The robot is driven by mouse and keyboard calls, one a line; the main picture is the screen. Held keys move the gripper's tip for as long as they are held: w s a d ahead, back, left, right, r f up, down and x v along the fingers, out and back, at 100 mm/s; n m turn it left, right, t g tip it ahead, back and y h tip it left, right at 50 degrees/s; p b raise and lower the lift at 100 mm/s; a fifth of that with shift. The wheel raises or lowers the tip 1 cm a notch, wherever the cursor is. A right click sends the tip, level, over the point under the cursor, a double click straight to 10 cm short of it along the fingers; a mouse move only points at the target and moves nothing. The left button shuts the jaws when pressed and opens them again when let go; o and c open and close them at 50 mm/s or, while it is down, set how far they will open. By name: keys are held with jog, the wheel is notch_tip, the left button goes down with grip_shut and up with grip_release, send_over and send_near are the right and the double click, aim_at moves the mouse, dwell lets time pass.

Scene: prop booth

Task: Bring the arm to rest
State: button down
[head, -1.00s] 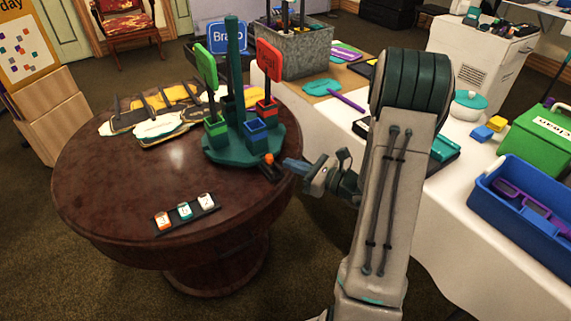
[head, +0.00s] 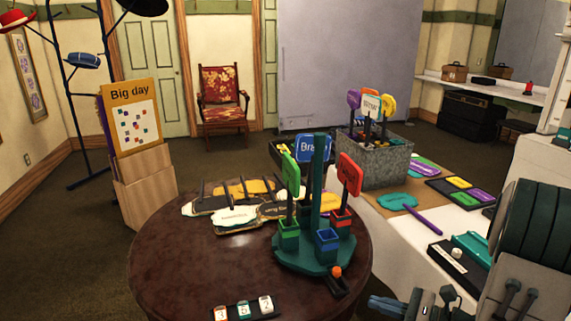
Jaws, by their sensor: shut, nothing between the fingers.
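My gripper (head: 384,304) shows at the bottom edge of the head view, right of the round table. Its fingers point left, shut and empty, and the lower part is cut off by the frame. My arm fills the lower right corner, folded with its thick dark green joint uppermost. The gripper appears close to the table's right edge; I cannot tell the exact gap. It touches nothing that I can see.
The round wooden table (head: 170,262) bears a teal stand (head: 318,262) with paddle signs, several flat signs and a strip of tags (head: 243,308). A white-covered table (head: 400,238) with a metal bin (head: 376,163) stands at right. Open carpet lies behind, before a chair (head: 224,98).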

jog(key=s+a+r+n+g+h+p, duration=0.4)
jog(key=s+a+r+n+g+p, duration=0.2)
jog(key=s+a+r+n+g, duration=0.55)
notch_tip(320, 180, up, 10)
jog(key=d+n+t+h+p, duration=0.2)
jog(key=n+t+h+p, duration=0.2)
jog(key=n+h, duration=0.5)
jog(key=n+p, duration=0.2)
jog(key=n, duration=0.1)
jog(key=shift+s+d+f+t+p, duration=0.25)
jog(key=shift+s+d+t+p, duration=0.05)
jog(key=shift+d+t+p, duration=0.05)
